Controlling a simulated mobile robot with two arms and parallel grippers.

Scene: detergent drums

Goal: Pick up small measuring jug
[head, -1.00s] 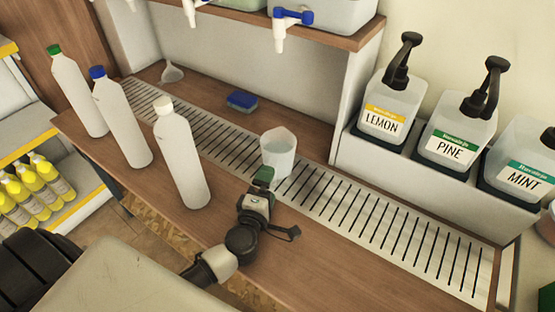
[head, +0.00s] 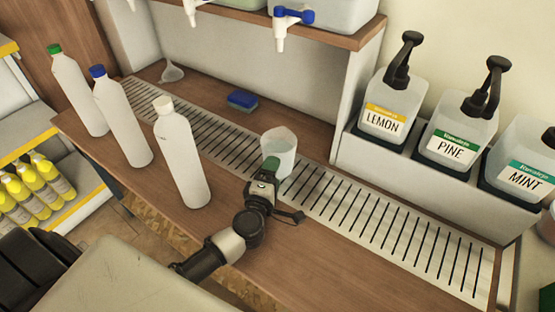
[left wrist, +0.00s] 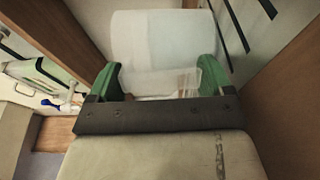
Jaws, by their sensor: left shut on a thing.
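The small measuring jug (head: 281,148) is a translucent whitish cup on the slotted metal drip grate (head: 385,225), about mid-counter. It also fills the top middle of the left wrist view (left wrist: 160,45). My left gripper (head: 270,166) is at the jug's near side, with its green fingers on either side of the jug in the left wrist view (left wrist: 160,75). It is shut on the jug. The jug looks upright; whether its base touches the grate cannot be told. My right gripper is not in view.
Three white bottles with green (head: 77,90), blue (head: 122,118) and white caps (head: 182,155) stand left of the jug. A blue sponge (head: 242,101) and a funnel (head: 171,73) lie behind. Pump drums (head: 452,140) stand in a rack at right. A shelf with taps (head: 290,20) overhangs the back.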

